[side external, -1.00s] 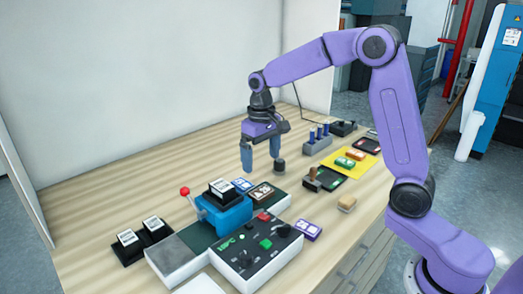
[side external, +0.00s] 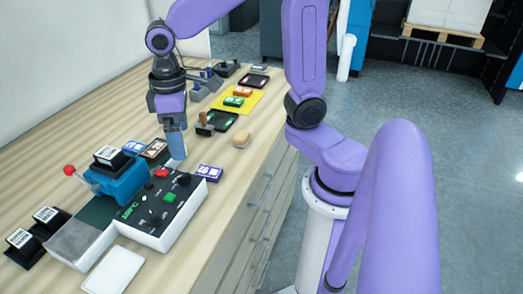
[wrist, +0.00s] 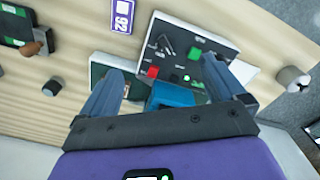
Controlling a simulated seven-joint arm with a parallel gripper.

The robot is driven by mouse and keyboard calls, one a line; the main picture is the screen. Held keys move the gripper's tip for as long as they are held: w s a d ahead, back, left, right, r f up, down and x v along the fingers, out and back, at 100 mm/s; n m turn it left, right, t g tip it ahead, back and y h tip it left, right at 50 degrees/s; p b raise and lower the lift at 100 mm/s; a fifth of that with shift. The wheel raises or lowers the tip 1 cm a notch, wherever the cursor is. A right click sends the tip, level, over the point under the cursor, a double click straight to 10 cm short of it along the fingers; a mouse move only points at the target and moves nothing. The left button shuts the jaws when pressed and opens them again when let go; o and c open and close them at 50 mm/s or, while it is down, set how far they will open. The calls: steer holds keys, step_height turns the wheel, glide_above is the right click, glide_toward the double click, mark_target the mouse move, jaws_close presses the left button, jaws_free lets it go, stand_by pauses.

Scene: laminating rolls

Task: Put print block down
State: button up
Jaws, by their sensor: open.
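My gripper (side external: 177,152) is open and empty, pointing down behind the control box (side external: 160,205). The wrist view also shows its spread fingers (wrist: 165,72) with nothing between them. Several small numbered blocks lie on the bench: a purple one (side external: 209,172) right of my fingers, and a blue one (side external: 134,147) and a brown one (side external: 154,150) left of them. The purple block (wrist: 118,20) shows at the top of the wrist view. I cannot tell which is the print block. A black labelled block (side external: 112,157) sits on the blue press (side external: 122,182).
Two black labelled blocks (side external: 22,238) stand at the lower left. A yellow mat (side external: 248,108) holds orange and green blocks. A wooden-handled stamp (side external: 204,124) and a tan block (side external: 242,140) lie to the right. A white pad (side external: 114,270) lies in front.

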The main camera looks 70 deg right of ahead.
steer(key=s+d+f+n, duration=0.1)
steer(key=s+n, duration=0.2)
steer(key=s, duration=0.5)
steer(key=s+d+f+n, duration=0.2)
steer(key=s+n, duration=0.1)
steer(key=s, duration=0.6)
steer(key=shift+s+d+n, duration=0.2)
steer(key=shift+n, duration=0.1)
